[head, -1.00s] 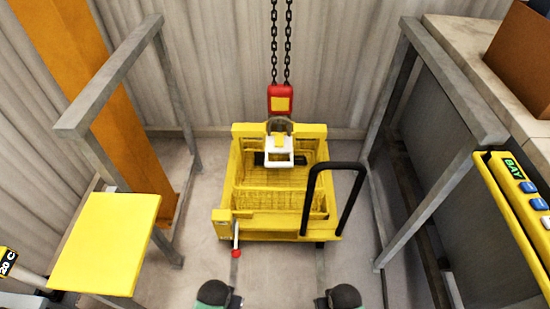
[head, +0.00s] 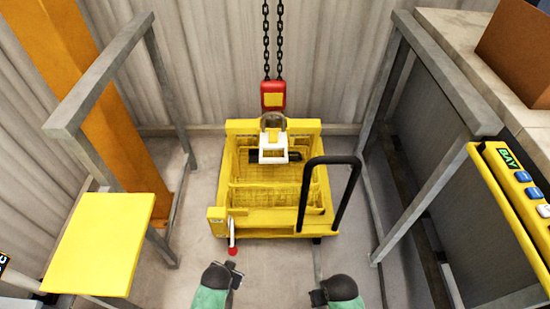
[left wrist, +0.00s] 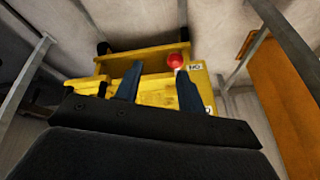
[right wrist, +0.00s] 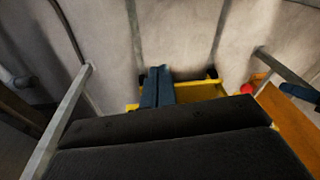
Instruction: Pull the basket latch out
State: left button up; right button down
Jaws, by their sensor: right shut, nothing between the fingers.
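The yellow basket (head: 275,222) stands on the floor under the hoist hook. Its latch is a pale rod with a red knob (head: 232,251) at the front left corner. The red knob also shows in the left wrist view (left wrist: 174,61), near the tip of one finger. My left gripper (head: 237,270) is just below the knob in the head view. Its fingers (left wrist: 155,70) are spread with nothing held. I cannot tell whether a finger touches the knob. My right gripper (head: 317,291) is in front of the basket, right of the latch; its fingers (right wrist: 158,72) are together and empty.
A black handle (head: 330,160) rises at the basket's right. Grey frames (head: 100,80) flank both sides. A yellow panel (head: 98,243) is at left, a button box (head: 525,185) at right.

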pick_arm(q)
jog(key=w+d+r+m+t, duration=0.2)
jog(key=w+m+t, duration=0.15)
jog(key=w, duration=0.65)
jog(key=m+t+h+b, duration=0.4)
jog(key=m+t+h, duration=0.45)
jog(key=m, duration=0.65)
send_near(273, 162)
jog(key=w+d+t+y, duration=0.1)
jog(key=w+d+t, duration=0.15)
jog(key=w, duration=0.25)
jog(key=shift+g, duration=0.55)
jog(key=p+x, duration=0.1)
jog(key=x, duration=0.3)
jog(key=shift+w+d, duration=0.1)
jog(key=shift+d, duration=0.15)
jog(key=shift+p+x, duration=0.4)
jog(key=shift+x, duration=0.55)
jog(key=shift+w+d, duration=0.2)
jog(key=shift+w, duration=0.3)
pick_arm(e)
notch_tip(273, 162, up, 12)
jog(key=s, duration=0.1)
jog(key=shift+s+d, duration=0.2)
jog(key=shift+s, duration=0.15)
jog(key=shift+r, duration=0.1)
pick_arm(q)
grip_shut()
